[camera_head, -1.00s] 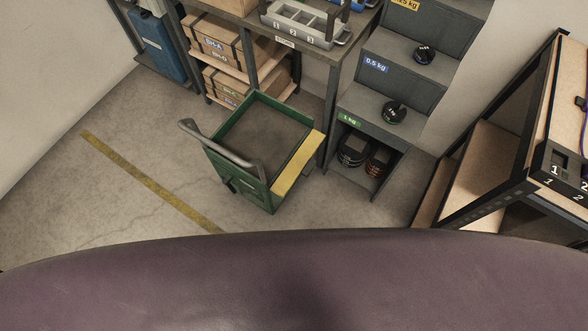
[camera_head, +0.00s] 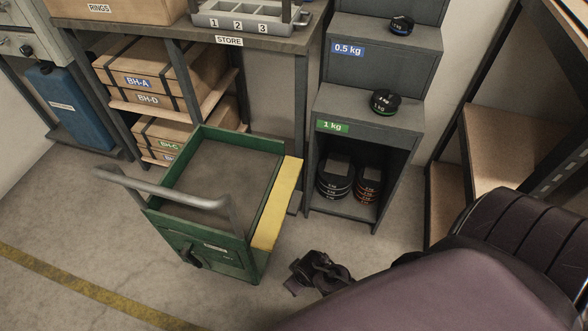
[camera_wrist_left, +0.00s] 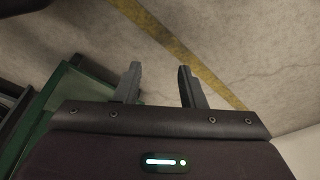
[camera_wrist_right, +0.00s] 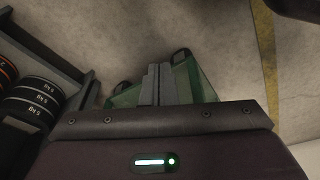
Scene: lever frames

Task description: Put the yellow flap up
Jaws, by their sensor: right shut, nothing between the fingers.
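The yellow flap (camera_head: 278,205) runs along the right edge of the green cart (camera_head: 213,262) in the head view. It lies outward from the rim rather than standing up; its exact tilt is hard to tell. My right gripper (camera_head: 318,272) is low, to the right of the cart and apart from the flap. In the right wrist view its fingers (camera_wrist_right: 158,84) are together and empty, with green parts of the cart (camera_wrist_right: 186,80) beyond them. My left gripper (camera_wrist_left: 157,78) is open and empty above the floor, outside the head view. Green cart wall (camera_wrist_left: 62,105) shows beside it.
A grey curved handle (camera_head: 165,186) rises at the cart's near left. A stepped grey weight stand (camera_head: 365,135) stands right of the cart, and a workbench (camera_head: 175,38) with boxes stands behind. A yellow floor line (camera_head: 80,295) crosses open floor at front left.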

